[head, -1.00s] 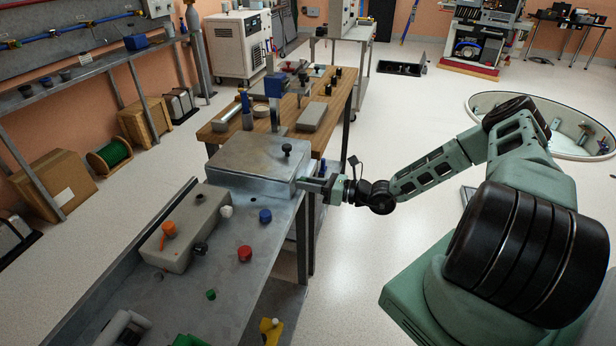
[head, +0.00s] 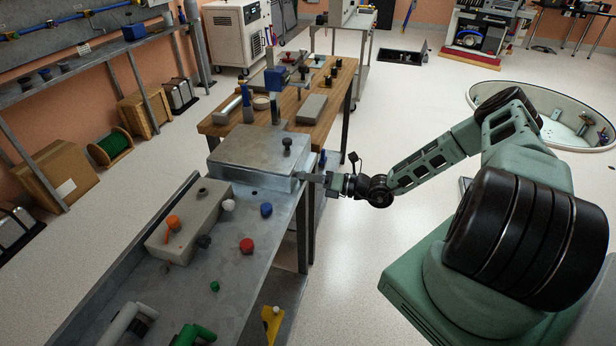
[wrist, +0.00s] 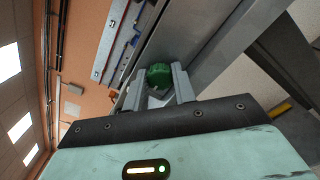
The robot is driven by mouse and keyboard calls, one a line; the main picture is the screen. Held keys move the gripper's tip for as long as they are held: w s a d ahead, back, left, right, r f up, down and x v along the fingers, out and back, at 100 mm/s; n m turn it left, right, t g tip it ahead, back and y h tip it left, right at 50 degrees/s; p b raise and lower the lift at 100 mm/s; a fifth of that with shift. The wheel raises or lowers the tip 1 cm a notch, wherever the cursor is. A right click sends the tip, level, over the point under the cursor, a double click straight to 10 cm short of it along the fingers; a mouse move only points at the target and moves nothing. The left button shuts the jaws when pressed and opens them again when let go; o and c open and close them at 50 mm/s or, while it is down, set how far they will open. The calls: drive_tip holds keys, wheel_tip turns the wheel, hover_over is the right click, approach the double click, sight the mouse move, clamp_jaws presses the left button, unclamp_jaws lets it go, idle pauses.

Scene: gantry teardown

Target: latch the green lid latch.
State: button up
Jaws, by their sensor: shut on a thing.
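The green lid latch (wrist: 159,75) shows in the wrist view as a small rounded green piece between the two fingers. My gripper (wrist: 157,88) is shut on it. In the head view, my gripper (head: 312,177) is at the right side of the grey metal box with a flat lid (head: 255,152), near its front right corner. The latch cannot be made out there, as the gripper covers that spot. A black knob (head: 287,146) stands on the lid. I cannot tell the latch's exact angle.
The metal bench (head: 220,270) holds a grey block with an orange handle (head: 172,224), a red knob (head: 247,246), a blue knob (head: 266,209) and a small green knob (head: 214,286). A wooden table (head: 325,90) with tools stands behind.

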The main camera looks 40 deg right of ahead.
drive_tip(key=o, duration=0.7)
drive_tip(key=b+v, duration=0.3)
drive_tip(key=v, duration=1.4)
drive_tip(key=shift+s+d, duration=0.15)
drive_tip(key=shift+s, duration=0.05)
